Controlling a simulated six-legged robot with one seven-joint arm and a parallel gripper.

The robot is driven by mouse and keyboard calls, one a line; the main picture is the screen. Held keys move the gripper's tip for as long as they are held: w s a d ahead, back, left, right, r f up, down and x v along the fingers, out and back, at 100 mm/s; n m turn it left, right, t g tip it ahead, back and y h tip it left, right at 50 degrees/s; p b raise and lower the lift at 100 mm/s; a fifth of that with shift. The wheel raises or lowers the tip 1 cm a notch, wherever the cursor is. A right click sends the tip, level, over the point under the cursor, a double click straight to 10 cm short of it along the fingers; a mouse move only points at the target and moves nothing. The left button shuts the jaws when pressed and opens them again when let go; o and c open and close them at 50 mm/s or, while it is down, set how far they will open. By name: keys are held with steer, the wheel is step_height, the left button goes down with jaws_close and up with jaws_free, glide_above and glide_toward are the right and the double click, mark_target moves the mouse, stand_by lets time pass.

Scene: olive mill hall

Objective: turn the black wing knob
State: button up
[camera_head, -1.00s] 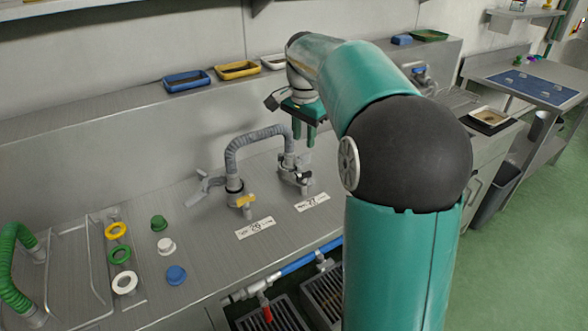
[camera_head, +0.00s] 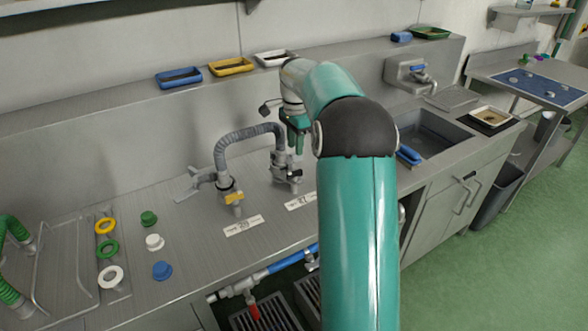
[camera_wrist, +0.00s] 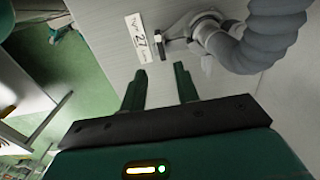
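The black wing knob (camera_head: 295,174) is on the right-hand grey valve fitting (camera_head: 287,183), beside the label marked 27. In the wrist view the knob (camera_wrist: 160,45) shows as a dark, narrow bar on the side of the fitting facing the label. My gripper (camera_wrist: 161,72) has its two green fingers apart with nothing between them. In the wrist view the knob lies just beyond the fingertips, roughly in line with the gap. In the head view my gripper (camera_head: 297,148) points down just above the fitting; whether it touches anything cannot be told.
A grey corrugated hose (camera_head: 248,135) arches from this fitting to the left-hand valve with a yellow knob (camera_head: 234,197). Number labels (camera_head: 243,225) lie in front. Coloured rings and caps sit to the left. A sink (camera_head: 430,135) is at the right.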

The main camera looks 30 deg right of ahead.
mark_target(295, 171)
step_height(295, 171, down, 10)
steer(key=shift+r, duration=0.1)
jaws_close()
